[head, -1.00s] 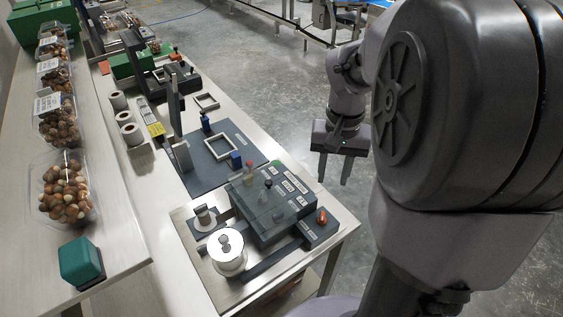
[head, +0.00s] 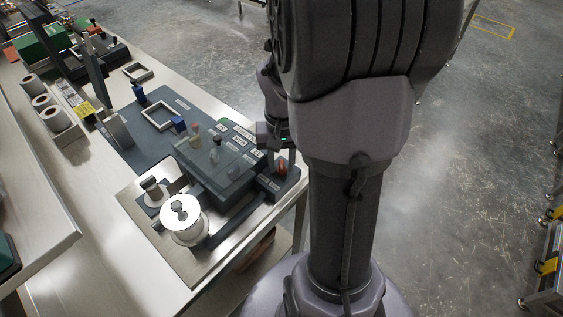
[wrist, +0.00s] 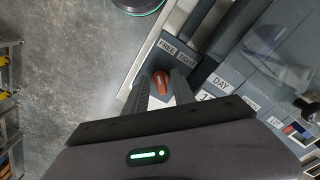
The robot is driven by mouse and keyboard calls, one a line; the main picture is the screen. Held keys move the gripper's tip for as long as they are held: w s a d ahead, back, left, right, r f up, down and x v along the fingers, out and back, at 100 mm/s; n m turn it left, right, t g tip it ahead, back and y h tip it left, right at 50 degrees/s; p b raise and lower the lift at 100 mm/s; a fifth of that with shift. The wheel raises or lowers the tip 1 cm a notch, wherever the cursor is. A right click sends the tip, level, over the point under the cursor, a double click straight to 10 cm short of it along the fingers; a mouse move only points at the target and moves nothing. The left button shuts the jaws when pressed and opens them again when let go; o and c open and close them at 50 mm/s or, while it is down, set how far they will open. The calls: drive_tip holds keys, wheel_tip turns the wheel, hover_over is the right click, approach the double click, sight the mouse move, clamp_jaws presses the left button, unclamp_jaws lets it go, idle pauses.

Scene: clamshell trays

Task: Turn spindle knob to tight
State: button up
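The spindle knob is a small orange-red knob (head: 281,167) on the dark block at the right end of the machine. In the wrist view the knob (wrist: 161,82) lies between my two fingers, close to the labels FREE (wrist: 167,47) and TIGHT (wrist: 187,58). My gripper (head: 281,159) points down over the knob. In the wrist view my gripper (wrist: 161,85) is open, with a finger on either side of the knob and a small gap showing. How deep the fingertips reach beside the knob is hard to tell.
The machine's clear cover (head: 215,160) with two small levers stands left of the knob. A white spool (head: 184,222) sits at the front. A dark mat with a frame (head: 157,116) lies behind. Open floor is to the right.

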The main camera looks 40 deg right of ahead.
clamp_jaws()
drive_tip(key=m, duration=0.4)
drive_tip(key=shift+w+a+b, duration=0.1)
drive_tip(key=shift+b, duration=0.2)
drive_tip(key=m, duration=0.3)
drive_tip(key=shift+m+b, duration=0.3)
drive_tip(key=shift+m, duration=0.1)
drive_tip(key=m+b, duration=0.1)
drive_tip(key=m, duration=0.4)
drive_tip(key=shift+w, duration=0.2)
drive_tip(key=shift+w+m+b, duration=0.1)
drive_tip(key=shift+m+b, duration=0.65)
drive_tip(key=shift+m, duration=1.75)
